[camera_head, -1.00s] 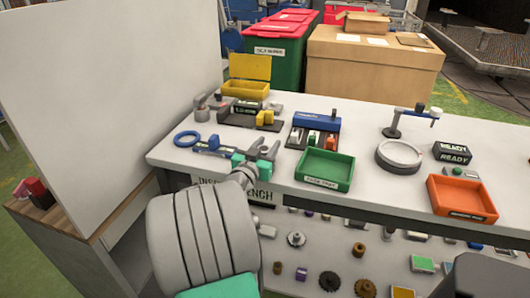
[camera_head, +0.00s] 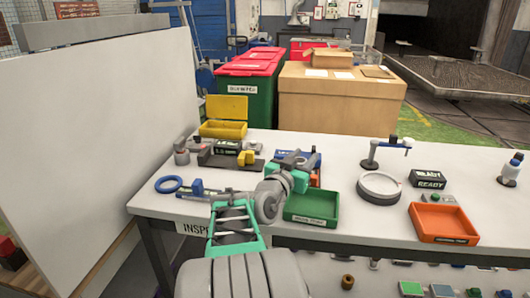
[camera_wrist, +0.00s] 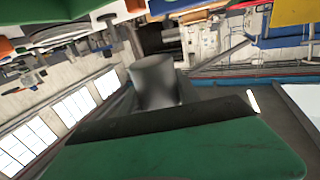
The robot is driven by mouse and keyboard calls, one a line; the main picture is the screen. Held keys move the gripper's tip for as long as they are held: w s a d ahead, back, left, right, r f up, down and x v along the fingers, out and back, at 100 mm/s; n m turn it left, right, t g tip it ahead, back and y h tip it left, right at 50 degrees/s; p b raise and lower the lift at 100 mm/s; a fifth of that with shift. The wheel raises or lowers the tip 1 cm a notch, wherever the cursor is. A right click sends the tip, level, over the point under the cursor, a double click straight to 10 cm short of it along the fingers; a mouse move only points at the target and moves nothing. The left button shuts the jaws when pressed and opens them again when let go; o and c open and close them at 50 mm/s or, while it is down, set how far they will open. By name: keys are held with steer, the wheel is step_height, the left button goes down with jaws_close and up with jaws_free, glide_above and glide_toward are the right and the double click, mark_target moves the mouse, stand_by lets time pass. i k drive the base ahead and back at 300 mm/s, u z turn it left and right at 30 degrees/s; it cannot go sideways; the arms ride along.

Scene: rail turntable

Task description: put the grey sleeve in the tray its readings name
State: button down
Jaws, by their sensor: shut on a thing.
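My gripper (camera_head: 292,166), with teal fingers, is above the bench just behind the green tray (camera_head: 311,221). In the wrist view the grey sleeve (camera_wrist: 154,82) is a short plain cylinder at the edge of a green finger (camera_wrist: 180,150); the gripper is shut on it. In the head view the arm and fingers mostly hide the sleeve. The orange tray (camera_head: 444,238) is at the right front. The yellow tray (camera_head: 222,129) with a raised lid is at the back left. The tray labels are too small to read surely.
A display (camera_head: 228,146) stands at the back left, its reading illegible. A display reading READY (camera_head: 430,180) is behind the orange tray.

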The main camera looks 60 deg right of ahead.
mark_target(442, 223)
steer(key=z, duration=1.5)
